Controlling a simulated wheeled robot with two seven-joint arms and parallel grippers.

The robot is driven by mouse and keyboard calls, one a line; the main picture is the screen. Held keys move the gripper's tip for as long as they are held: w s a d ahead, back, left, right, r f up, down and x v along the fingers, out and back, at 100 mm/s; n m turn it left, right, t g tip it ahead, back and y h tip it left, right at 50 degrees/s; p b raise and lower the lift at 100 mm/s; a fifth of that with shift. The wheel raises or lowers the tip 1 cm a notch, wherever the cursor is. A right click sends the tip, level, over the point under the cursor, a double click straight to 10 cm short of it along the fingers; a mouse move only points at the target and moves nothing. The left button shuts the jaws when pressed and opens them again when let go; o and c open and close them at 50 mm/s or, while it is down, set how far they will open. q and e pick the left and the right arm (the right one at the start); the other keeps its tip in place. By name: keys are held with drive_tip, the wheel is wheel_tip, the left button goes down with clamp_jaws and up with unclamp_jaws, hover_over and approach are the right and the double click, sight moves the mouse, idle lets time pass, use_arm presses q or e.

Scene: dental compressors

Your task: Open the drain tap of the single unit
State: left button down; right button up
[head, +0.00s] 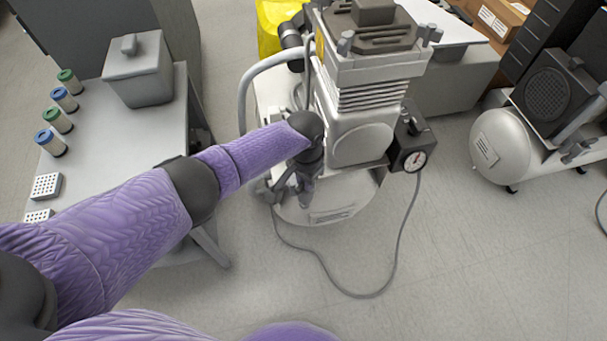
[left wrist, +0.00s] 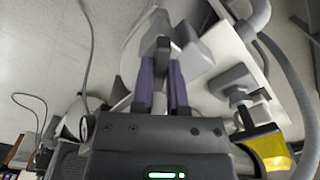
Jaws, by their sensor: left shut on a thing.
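The single unit, a compressor with a finned grey motor head (head: 365,95) over a pale tank (head: 330,207), stands on the floor in the middle of the head view. My left gripper (head: 288,188) reaches down to the left side of its tank, low down. In the left wrist view, its two purple fingers (left wrist: 161,62) are closed around a small grey part, which appears to be the drain tap (left wrist: 160,22). The fingers and the arm hide most of the tap, so how far it is turned cannot be told. My right gripper is not in view.
A grey table (head: 120,125) with a lidded box (head: 138,68) and several small jars stands on the left. A thick grey hose (head: 246,88) curves beside the unit. A cable (head: 350,294) lies on the floor in front. Another compressor (head: 500,142) is on the right.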

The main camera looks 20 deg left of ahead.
use_arm(q)
drive_tip(key=n+p, duration=0.1)
drive_tip(key=n, duration=0.4)
drive_tip(key=shift+n+p, duration=0.3)
drive_tip(key=shift+p, duration=0.05)
drive_tip(key=n, duration=0.5)
drive_tip(key=shift+p, duration=0.4)
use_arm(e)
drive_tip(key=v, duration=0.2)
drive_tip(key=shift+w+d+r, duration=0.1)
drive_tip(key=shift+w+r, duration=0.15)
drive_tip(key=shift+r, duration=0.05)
use_arm(q)
drive_tip(key=shift+n, duration=0.4)
drive_tip(key=c, duration=0.6)
unclamp_jaws()
drive_tip(key=shift+c, duration=0.2)
drive_tip(key=shift+r, duration=0.1)
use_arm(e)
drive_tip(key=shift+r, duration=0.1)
use_arm(q)
wheel_tip(320, 180, up, 10)
drive_tip(key=p, duration=0.7)
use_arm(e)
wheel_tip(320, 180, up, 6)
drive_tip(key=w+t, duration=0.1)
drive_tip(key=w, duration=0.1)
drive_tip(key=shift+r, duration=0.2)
